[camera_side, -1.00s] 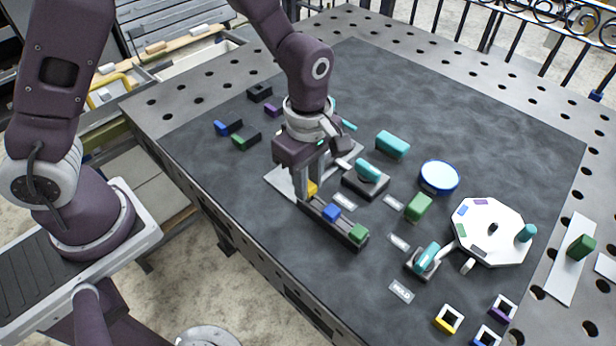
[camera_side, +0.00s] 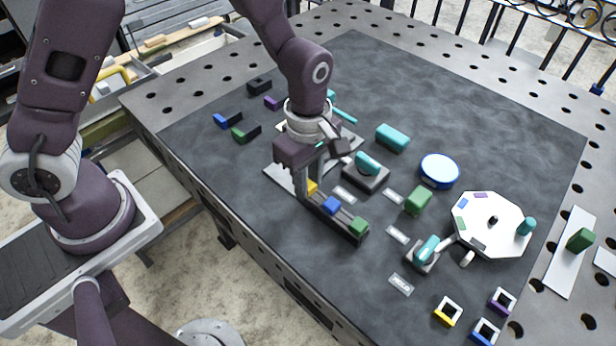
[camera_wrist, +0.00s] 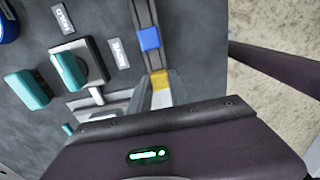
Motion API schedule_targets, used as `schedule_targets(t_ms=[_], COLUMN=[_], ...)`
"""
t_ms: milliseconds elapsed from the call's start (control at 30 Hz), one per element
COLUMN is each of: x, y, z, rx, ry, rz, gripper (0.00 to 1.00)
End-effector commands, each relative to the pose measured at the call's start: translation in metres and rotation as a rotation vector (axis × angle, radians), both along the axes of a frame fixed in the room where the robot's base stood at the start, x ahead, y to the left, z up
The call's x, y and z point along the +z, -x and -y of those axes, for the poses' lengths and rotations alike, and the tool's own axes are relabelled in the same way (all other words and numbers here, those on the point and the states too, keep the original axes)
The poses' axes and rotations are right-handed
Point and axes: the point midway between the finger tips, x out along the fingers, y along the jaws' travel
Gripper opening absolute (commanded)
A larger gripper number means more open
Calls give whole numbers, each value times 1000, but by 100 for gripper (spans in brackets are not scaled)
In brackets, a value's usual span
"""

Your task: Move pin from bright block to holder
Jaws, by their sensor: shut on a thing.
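My gripper (camera_side: 308,188) points down at the far end of a dark grooved rail (camera_side: 345,221). Its fingers are closed on a yellow block (camera_wrist: 160,80) in the groove, which also shows in the side view (camera_side: 312,186). A blue block (camera_side: 331,205) and a green block (camera_side: 358,226) sit farther along the rail. An upright teal peg (camera_side: 526,227) stands on a white many-sided plate (camera_side: 510,247), with a small dark knob (camera_side: 493,220) at its middle. An upright green peg (camera_side: 580,240) stands on a white strip at the right. I cannot tell which piece is the pin or the holder.
Teal-handled dark bases (camera_side: 366,172) and (camera_side: 424,252) stand right of the rail. A blue round dish (camera_side: 439,170), a teal block (camera_side: 392,137) and a green block (camera_side: 418,200) lie beyond. Small square frames (camera_side: 448,312) lie at the near right.

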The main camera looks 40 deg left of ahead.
Motion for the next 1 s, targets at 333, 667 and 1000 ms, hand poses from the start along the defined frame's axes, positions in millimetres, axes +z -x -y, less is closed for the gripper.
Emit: schedule_targets(t_ms=[333,667,1000], x=[0,0,5], y=[0,0,-1], z=[0,0,0], rx=[0,0,0], ry=[0,0,0], rz=[1,0,3], gripper=[48,70,70])
